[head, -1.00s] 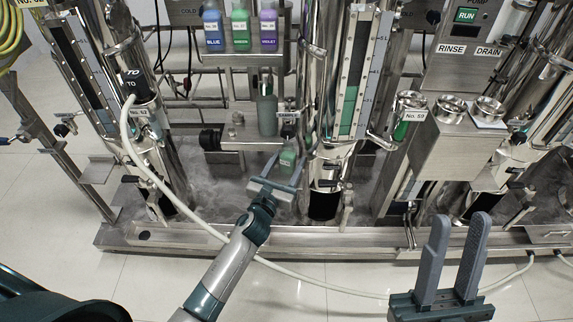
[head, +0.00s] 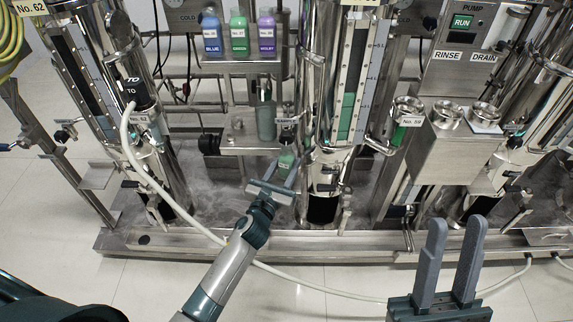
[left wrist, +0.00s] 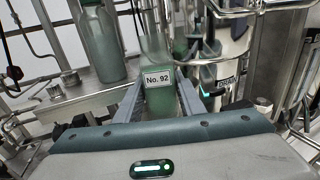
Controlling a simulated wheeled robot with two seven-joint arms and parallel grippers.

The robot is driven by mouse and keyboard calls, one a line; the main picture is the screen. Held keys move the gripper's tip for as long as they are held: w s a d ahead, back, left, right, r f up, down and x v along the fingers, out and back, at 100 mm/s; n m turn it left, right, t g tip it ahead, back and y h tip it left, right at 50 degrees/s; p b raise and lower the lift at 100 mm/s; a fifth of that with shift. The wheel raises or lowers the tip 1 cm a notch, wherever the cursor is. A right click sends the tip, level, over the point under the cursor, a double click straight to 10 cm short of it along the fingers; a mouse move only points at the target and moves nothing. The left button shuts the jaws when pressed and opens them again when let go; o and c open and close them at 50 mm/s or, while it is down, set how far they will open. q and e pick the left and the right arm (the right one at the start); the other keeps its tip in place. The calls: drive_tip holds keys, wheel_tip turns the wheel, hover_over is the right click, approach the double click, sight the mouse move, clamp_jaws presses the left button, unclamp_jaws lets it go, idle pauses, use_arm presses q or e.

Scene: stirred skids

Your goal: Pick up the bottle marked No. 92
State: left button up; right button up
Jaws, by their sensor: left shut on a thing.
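The bottle marked No. 92 (left wrist: 159,98) is a small green bottle with a white label, upright in the left wrist view. It also shows small in the head view (head: 286,161), below the sample outlet. My left gripper (head: 281,174) is shut on it, one finger on each side, as the left wrist view (left wrist: 160,92) also shows. The bottle's lower end is hidden by the gripper body. My right gripper (head: 448,265) is open and empty at the lower right of the head view, its fingers pointing up.
Blue (head: 211,33), green (head: 239,33) and violet (head: 266,33) bottles stand on a steel shelf. A grey-green bottle (head: 266,119) stands on a lower ledge left of the gripper. Steel columns flank it. A pale hose (head: 190,217) crosses the skid's front edge.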

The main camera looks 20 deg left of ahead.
use_arm(q)
drive_tip(key=shift+r+p, duration=0.55)
drive_tip(key=shift+r, duration=0.15)
drive_tip(key=shift+s, duration=0.1)
drive_tip(key=shift+s+d, duration=0.25)
drive_tip(key=shift+s, duration=0.55)
drive_tip(key=shift+s+d, duration=0.2)
drive_tip(key=shift+s, duration=0.65)
drive_tip(key=shift+s+d, duration=0.25)
drive_tip(key=shift+s, duration=0.55)
drive_tip(key=s+d, duration=0.2)
drive_tip(key=s, duration=0.5)
drive_tip(key=shift+s, duration=0.2)
